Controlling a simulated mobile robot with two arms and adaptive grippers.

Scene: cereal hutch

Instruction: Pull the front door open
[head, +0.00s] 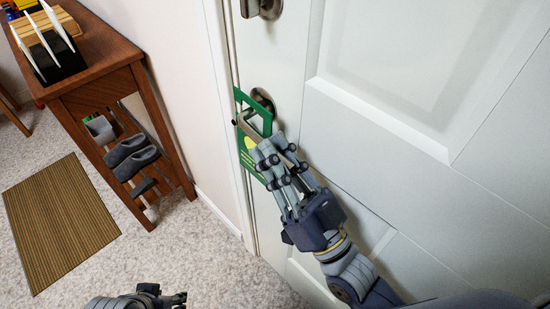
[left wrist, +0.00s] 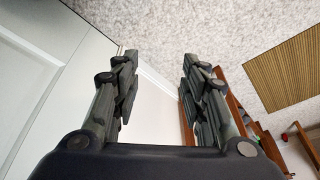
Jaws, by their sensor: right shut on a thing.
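The white panelled front door (head: 390,170) fills the right half of the head view. Its latch side lies close along the white frame (head: 222,110); I cannot tell whether there is a small gap. A metal handle (head: 263,101) sits near that edge, with a green hanging sign (head: 248,160) looped over it. My right gripper (head: 274,158) is shut on the handle's lever, and its fingers partly hide the lever and the sign. My left gripper (head: 168,299) is low in the head view, away from the door. The left wrist view shows its fingers (left wrist: 155,75) apart and empty.
A striped brown mat (head: 62,222) lies on the carpet.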

